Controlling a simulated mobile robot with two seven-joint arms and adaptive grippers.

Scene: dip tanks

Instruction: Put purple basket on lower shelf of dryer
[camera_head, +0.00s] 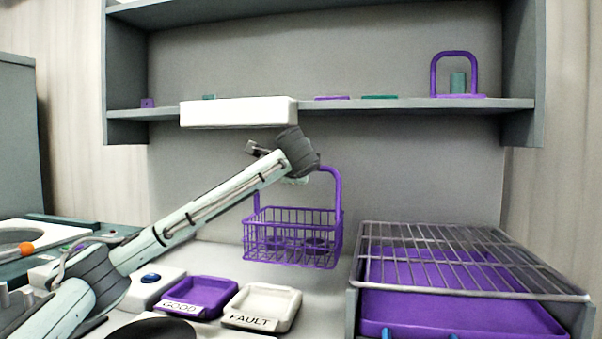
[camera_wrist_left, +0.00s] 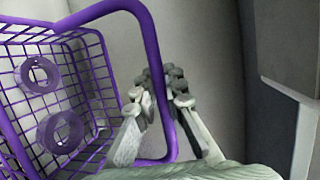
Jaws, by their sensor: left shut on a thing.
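The purple basket (camera_head: 292,237) is a wire basket with a tall handle and hangs in the air above the counter, left of the dryer. My left gripper (camera_head: 297,179) is shut on its handle, partly hidden behind my wrist. In the left wrist view, the gripper (camera_wrist_left: 158,100) closes around the handle bar (camera_wrist_left: 160,60), and the basket (camera_wrist_left: 92,85) holds two purple rings (camera_wrist_left: 60,132). The dryer (camera_head: 353,300) has an upper wire rack (camera_head: 450,262) above a purple lower shelf or tray (camera_head: 450,312). My right gripper is out of view.
A purple GOOD tray (camera_head: 197,284) and a white FAULT tray (camera_head: 262,322) sit on the counter below the basket. A wall shelf (camera_head: 400,107) with a white box (camera_head: 238,112) runs above my arm. The dryer's wire rack looks empty.

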